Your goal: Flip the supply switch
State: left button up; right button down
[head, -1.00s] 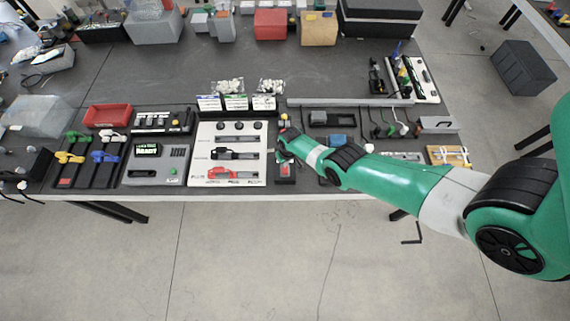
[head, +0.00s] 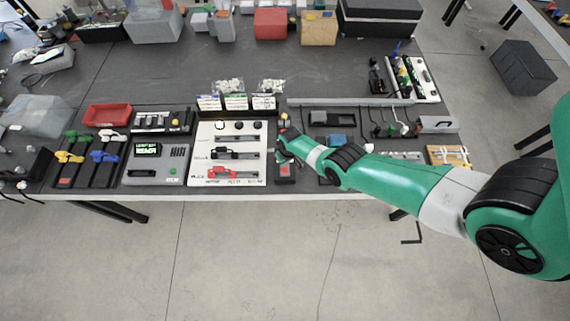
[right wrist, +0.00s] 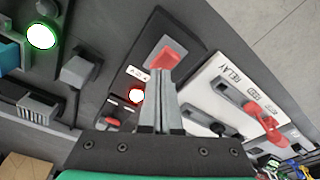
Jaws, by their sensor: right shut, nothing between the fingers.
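A small dark switch module (head: 286,181) stands near the table's front edge, right of the white panel. Its red switch (right wrist: 164,59) sits on a grey plate in the right wrist view, beside a lit red lamp (right wrist: 137,95). I take this as the supply switch, though its label is too small to read. My right gripper (head: 283,152) is over this module in the head view. In the right wrist view its two fingers (right wrist: 160,76) are shut and empty. Their tips are at the lower edge of the red switch; I cannot tell whether they touch. My left gripper is not in view.
A white panel (head: 203,135) with sliders and a red lever is just left of the module. Right of it are a blue block (head: 338,140) and cables. A green lamp (right wrist: 40,36) is lit in the right wrist view. The table's middle is mostly clear.

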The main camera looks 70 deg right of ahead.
notch_tip(320, 180, up, 6)
jog(key=p, duration=0.5)
dwell(0.4)
